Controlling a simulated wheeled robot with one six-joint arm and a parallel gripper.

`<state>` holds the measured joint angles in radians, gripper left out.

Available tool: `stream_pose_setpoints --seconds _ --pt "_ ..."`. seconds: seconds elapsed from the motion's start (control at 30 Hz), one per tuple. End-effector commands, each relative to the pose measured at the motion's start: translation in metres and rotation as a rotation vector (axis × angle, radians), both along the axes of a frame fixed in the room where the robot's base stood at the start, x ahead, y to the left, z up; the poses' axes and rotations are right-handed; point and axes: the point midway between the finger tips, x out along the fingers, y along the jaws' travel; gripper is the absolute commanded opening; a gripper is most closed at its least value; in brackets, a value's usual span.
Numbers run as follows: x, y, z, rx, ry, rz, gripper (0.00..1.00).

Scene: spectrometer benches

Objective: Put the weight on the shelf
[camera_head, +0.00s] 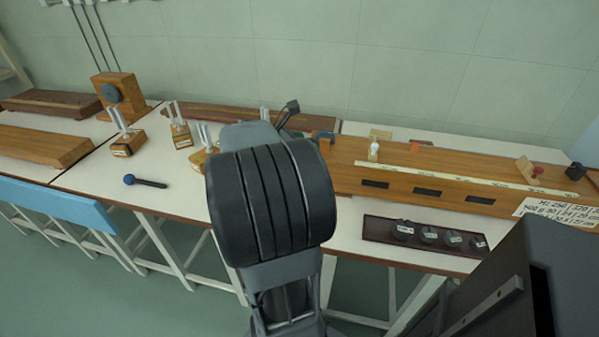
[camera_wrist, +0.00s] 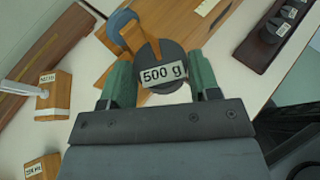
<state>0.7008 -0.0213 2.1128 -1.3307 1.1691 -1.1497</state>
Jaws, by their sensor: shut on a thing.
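In the wrist view, my gripper (camera_wrist: 160,78) has its two green fingers on either side of a dark round weight (camera_wrist: 168,57) labelled "500 g". It is shut on the weight and holds it over the bench, close to a wooden block with a blue curved part (camera_wrist: 122,20). In the head view my arm hides the weight and the fingers. I cannot pick out for sure which thing is the shelf.
A dark tray (camera_head: 377,231) with several labelled weights lies at the bench's front right; it also shows in the wrist view (camera_wrist: 240,58). A long wooden track (camera_head: 345,160) runs behind it. Small wooden stands (camera_head: 127,143) and a blue-headed mallet (camera_head: 147,182) are left. Clear bench lies around the mallet.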

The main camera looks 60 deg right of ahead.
Motion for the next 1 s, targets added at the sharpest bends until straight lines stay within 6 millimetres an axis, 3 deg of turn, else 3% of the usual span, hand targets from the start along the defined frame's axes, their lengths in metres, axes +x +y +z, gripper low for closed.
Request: stream_pose_setpoints --seconds 0.13,0.3,0.43,0.7,1.0 --pt "-0.034 -0.004 0.003 -0.003 -0.001 -0.121 0.15" --pt "-0.043 -0.009 0.0 -0.001 0.002 -0.179 0.15" --pt "-0.024 -0.019 -0.012 0.001 0.003 -0.187 0.15" --pt "0.033 -0.049 -0.042 -0.002 0.003 -0.187 0.15" --pt "0.06 -0.063 -0.079 -0.003 0.001 -0.186 0.15"
